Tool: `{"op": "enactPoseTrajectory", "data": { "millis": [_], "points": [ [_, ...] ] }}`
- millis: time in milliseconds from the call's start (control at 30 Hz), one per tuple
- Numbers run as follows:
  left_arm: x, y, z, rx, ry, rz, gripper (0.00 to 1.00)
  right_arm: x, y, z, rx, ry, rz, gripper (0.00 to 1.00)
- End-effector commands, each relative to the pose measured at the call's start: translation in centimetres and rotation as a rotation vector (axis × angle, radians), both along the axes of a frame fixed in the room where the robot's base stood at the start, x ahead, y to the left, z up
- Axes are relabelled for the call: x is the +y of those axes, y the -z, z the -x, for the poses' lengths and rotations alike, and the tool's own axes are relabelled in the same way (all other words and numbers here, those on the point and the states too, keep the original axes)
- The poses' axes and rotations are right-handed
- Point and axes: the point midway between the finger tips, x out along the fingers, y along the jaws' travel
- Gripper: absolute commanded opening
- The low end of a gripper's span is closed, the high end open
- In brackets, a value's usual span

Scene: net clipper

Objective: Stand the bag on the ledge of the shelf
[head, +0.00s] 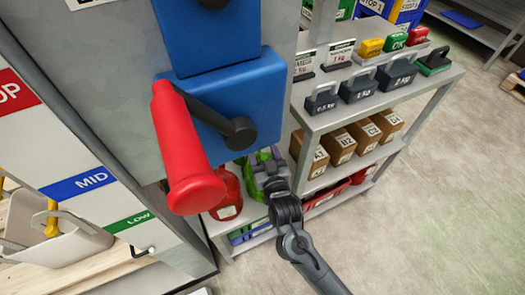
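A green item (249,182), possibly the bag, shows low behind the blue machine, partly covered by my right gripper. My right gripper (265,163) reaches in from the lower right and overlaps it. Its fingers are small and dark here, so I cannot tell whether they are closed on it. A red bag-like item (228,197) with a white label stands just left of it, partly hidden by the red handle. The grey shelf (330,122) stands to the right of both. My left gripper is not in view.
A blue machine (215,88) with a large red handle (186,145) blocks the upper middle. Weights (358,88) stand on the shelf top, brown boxes (340,147) below. A beige bin (55,240) is at lower left. The floor (440,200) at right is clear.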

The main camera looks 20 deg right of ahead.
Motion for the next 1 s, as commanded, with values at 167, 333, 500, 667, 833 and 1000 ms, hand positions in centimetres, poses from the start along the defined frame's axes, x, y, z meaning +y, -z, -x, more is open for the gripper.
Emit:
{"op": "enactPoseTrajectory", "data": {
  "millis": [167,333,500,667,833,1000],
  "points": [
    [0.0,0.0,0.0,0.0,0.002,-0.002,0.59,0.0,-0.3,0.0,-0.001,0.0,0.0,0.61],
    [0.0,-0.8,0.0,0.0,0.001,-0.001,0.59,0.1,-0.5,1.4,0.003,-0.001,0.0,0.61],
    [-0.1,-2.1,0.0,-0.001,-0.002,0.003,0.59,0.4,-0.5,4.3,0.005,-0.001,-0.001,0.61],
    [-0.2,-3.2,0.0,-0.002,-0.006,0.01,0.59,0.6,-0.5,7.3,0.004,-0.001,0.001,0.61],
    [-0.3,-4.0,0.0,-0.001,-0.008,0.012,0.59,0.8,-0.5,9.9,0.003,0.0,0.001,0.61],
    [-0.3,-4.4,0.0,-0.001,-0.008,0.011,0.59,0.9,-0.4,11.4,0.002,0.0,0.001,0.61]
  ]
}}
